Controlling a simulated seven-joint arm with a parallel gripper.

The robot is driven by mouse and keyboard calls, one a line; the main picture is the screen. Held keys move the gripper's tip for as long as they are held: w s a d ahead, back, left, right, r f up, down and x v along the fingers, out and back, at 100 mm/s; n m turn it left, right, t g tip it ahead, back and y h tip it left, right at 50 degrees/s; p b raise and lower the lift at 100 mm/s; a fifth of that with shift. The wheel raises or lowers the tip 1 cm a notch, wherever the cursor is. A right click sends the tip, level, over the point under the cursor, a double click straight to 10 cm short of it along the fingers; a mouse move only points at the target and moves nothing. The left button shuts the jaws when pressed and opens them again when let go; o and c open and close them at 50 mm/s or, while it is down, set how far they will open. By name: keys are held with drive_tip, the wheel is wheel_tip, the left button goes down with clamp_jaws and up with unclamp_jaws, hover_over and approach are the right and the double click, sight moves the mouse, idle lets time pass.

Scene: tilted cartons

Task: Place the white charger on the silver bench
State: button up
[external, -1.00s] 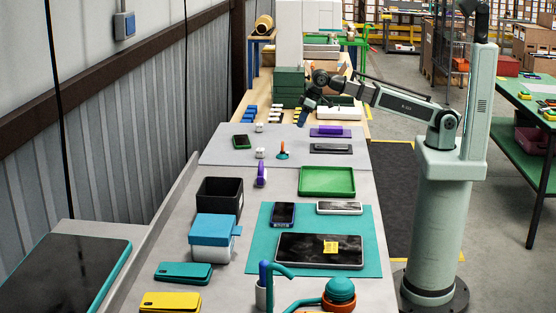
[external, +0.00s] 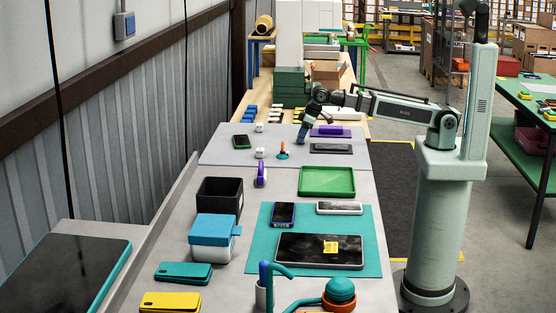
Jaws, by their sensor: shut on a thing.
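My gripper (external: 301,139) points down low over the far, light grey section of the bench. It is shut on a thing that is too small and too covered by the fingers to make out. The silver bench is likely this light grey surface (external: 225,152). Two small white blocks stand on it, left of my gripper: one farther back (external: 260,127) and one nearer (external: 260,152). Either could be a charger, but they are too small to tell for certain.
Near my gripper are a purple item (external: 330,131), a dark flat device (external: 331,148), an orange-based item (external: 282,152) and a dark green device (external: 241,141). A green tray (external: 327,181) and black bin (external: 219,195) stand closer. Some grey surface between items is bare.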

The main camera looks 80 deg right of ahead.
drive_tip(key=shift+f, duration=0.15)
drive_tip(key=o, duration=1.2)
drive_tip(key=shift+c, duration=0.2)
drive_tip(key=v, duration=1.2)
